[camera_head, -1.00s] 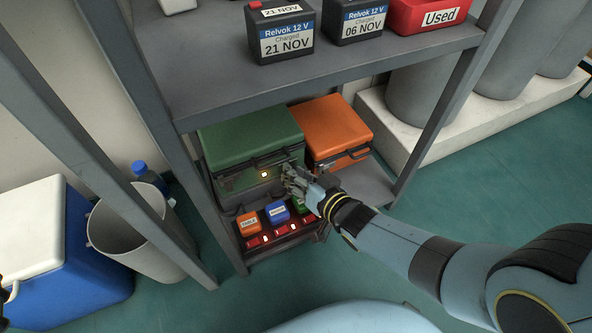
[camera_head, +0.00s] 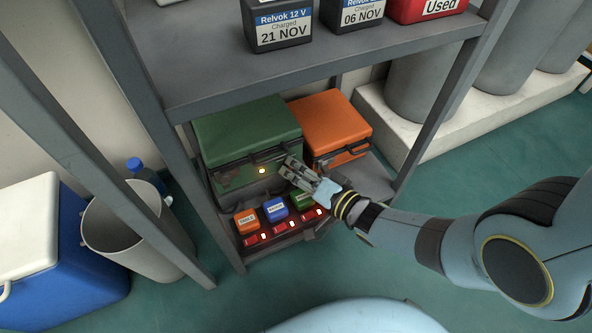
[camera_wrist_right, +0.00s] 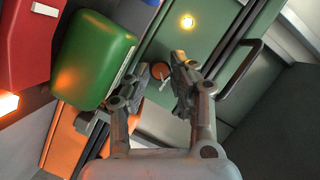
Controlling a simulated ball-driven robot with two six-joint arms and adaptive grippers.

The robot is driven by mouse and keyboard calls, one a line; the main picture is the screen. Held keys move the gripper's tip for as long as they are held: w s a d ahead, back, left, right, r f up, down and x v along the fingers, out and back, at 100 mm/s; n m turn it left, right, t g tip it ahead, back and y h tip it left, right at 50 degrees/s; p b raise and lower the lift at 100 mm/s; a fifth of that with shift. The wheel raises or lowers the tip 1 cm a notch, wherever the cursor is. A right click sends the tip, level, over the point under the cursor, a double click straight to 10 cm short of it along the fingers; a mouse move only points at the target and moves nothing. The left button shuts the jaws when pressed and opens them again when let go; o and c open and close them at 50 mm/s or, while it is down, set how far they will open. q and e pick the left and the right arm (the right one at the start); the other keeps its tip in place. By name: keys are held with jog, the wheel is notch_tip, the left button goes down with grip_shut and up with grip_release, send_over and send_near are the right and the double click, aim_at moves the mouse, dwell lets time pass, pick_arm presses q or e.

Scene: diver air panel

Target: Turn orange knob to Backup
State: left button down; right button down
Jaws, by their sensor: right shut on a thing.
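The orange knob (camera_wrist_right: 160,70) is a small round disc on the green panel face, with a pale mark beside it in the right wrist view. My right gripper (camera_wrist_right: 156,82) has one finger on each side of it and is shut on it. In the head view my right gripper (camera_head: 287,166) is at the front of the green case (camera_head: 248,130) and hides the knob. I cannot read any Backup marking. My left gripper is out of view.
Below the gripper are orange (camera_head: 246,221), blue (camera_head: 275,209) and green (camera_head: 302,199) blocks and red lit switches (camera_head: 283,228). An orange case (camera_head: 331,122) stands to the right. The upper shelf (camera_head: 300,65) overhangs, and a shelf post (camera_head: 408,150) is on the right.

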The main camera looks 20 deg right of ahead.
dwell(0.3)
jog(key=c, duration=1.1)
grip_release()
jog(key=v, duration=1.2)
